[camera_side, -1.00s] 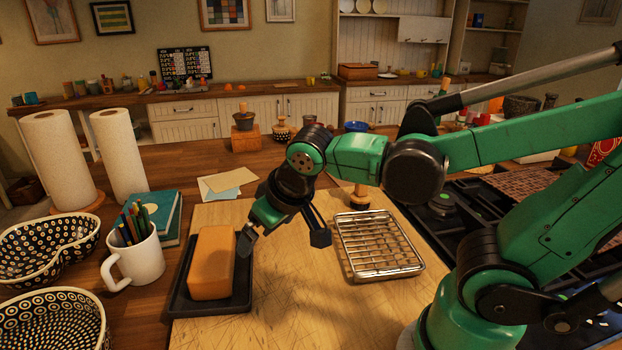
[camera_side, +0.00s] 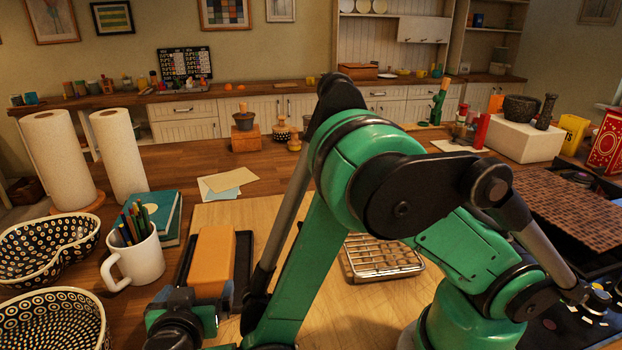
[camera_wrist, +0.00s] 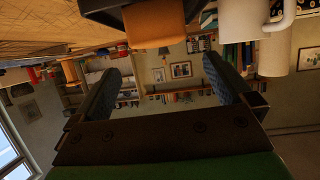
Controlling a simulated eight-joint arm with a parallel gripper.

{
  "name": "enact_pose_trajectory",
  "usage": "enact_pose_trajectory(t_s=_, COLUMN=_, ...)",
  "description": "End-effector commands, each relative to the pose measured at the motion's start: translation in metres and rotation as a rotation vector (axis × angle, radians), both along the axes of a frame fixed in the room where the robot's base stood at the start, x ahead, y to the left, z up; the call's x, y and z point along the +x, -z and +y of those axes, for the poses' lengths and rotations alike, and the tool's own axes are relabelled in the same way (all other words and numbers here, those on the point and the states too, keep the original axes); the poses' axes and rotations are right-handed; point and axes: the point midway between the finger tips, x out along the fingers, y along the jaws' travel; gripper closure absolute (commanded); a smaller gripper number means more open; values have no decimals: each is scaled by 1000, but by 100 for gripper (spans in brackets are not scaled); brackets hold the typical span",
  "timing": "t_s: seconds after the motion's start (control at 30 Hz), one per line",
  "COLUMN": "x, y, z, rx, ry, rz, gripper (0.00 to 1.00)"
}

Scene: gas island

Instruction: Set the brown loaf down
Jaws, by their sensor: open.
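The brown loaf (camera_side: 212,262) rests in a dark shallow tray (camera_side: 243,262) on the left part of the wooden board. My gripper is low at the front of the tray in the side view, in front of the loaf's near end, and parts of it are hard to make out. In the wrist view my gripper (camera_wrist: 162,68) has its fingers spread wide with nothing between them. The loaf (camera_wrist: 155,22) and the tray (camera_wrist: 110,16) show beyond the fingertips at the top edge there.
A wire rack (camera_side: 383,258) lies on the board (camera_side: 240,213), partly hidden behind my arm. A white mug of pencils (camera_side: 143,262), teal books (camera_side: 165,214) and patterned bowls (camera_side: 45,250) stand left of the tray. Paper rolls (camera_side: 60,160) stand farther back.

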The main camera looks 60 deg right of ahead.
Motion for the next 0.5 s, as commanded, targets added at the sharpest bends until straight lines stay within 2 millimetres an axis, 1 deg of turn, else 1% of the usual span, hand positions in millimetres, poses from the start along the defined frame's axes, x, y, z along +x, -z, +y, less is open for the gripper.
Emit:
enact_pose_trajectory(t_s=0.03, x=6, y=4, z=-9, rx=0, ry=6, rz=0, gripper=0)
enact_pose_trajectory(t_s=0.13, x=17, y=11, z=-22, rx=0, ry=6, rz=2, gripper=0)
enact_pose_trajectory(t_s=0.23, x=25, y=15, z=-30, rx=0, ry=3, rz=3, gripper=0)
enact_pose_trajectory(t_s=0.37, x=31, y=19, z=-37, rx=0, ry=2, rz=4, gripper=0)
enact_pose_trajectory(t_s=0.5, x=43, y=24, z=-53, rx=0, ry=3, rz=3, gripper=0)
